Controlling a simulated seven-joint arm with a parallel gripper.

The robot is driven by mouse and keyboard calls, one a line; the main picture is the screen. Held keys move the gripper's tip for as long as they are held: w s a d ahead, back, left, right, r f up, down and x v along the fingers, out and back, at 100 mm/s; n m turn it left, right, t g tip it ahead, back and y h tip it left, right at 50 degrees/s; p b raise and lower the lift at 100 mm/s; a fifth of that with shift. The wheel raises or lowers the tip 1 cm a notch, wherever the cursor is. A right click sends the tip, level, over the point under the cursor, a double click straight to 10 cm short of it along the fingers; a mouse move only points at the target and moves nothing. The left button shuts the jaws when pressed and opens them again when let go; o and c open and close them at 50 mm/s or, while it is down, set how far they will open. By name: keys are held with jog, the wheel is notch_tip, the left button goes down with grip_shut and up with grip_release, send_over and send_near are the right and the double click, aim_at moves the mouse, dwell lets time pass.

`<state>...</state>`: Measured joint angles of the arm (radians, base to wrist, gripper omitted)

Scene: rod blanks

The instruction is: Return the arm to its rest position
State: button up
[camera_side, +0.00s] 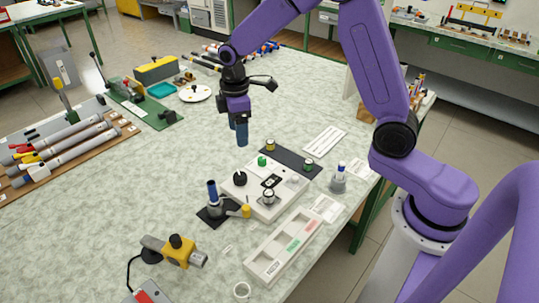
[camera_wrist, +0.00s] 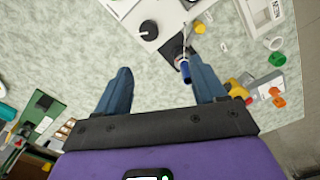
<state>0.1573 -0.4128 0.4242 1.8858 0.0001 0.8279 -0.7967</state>
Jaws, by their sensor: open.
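My gripper (camera_side: 239,134) hangs above the table (camera_side: 330,85), pointing down, in the upper middle of the side view. It is behind and above the white fixture box. In the wrist view its two blue fingers are spread apart (camera_wrist: 162,80) with nothing held between them; the speckled table top shows through the gap. A blue upright piece (camera_side: 212,190) stands on a small black base, apart from my gripper, nearer the side camera. It also shows in the wrist view (camera_wrist: 185,70), close to the right finger in the picture.
A white box with knobs (camera_side: 262,205) stands below and right of my gripper. A divided white tray (camera_side: 262,268) lies at the front. A yellow-and-grey tool (camera_side: 178,250) lies front left. Racks of rods (camera_side: 60,150) are at the left. The table around the left middle is clear.

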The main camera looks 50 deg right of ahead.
jog(key=s+a+r, duration=0.2)
jog(key=s, duration=0.6)
jog(key=s+a+r, duration=0.1)
jog(key=s+r, duration=0.2)
jog(key=s, duration=0.5)
jog(key=s+d, duration=0.2)
jog(key=s, duration=0.6)
jog(key=s+d, duration=0.2)
jog(key=s, duration=0.6)
jog(key=shift+d+r+n, duration=0.3)
jog(key=shift+d+r, duration=0.05)
jog(key=shift+w, duration=0.1)
jog(key=m, duration=2.2)
send_over(240, 175)
notch_tip(240, 175, down, 6)
notch_tip(240, 175, down, 18)
jog(key=shift+w+r, duration=0.1)
jog(key=shift+r, duration=0.1)
jog(key=shift+c, duration=0.3)
